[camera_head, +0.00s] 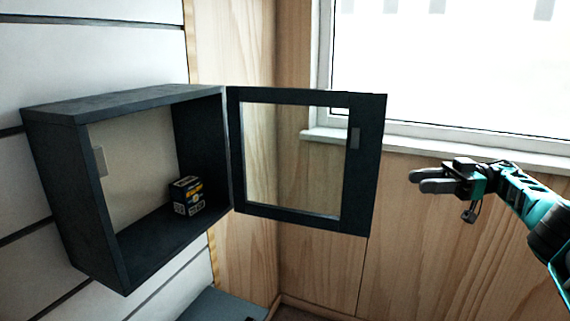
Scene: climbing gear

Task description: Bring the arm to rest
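My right arm comes in from the right edge, and my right gripper (417,181) hangs in free air to the right of the open cabinet door. Its two grey fingers point left and lie close together in the picture; whether a gap is between them cannot be told. No object shows in it. The dark wall cabinet (124,104) is at the left. Its glass-paned door (364,165) stands wide open to the right, apart from the gripper. A small black box with yellow and white print (187,196) sits on the cabinet floor. My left gripper is not in view.
A window with a white sill (440,146) is behind and above the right gripper. Wood-panelled wall (395,270) fills the space below it. A grey-blue surface (222,306) shows at the bottom, under the cabinet. The space between door and gripper is clear.

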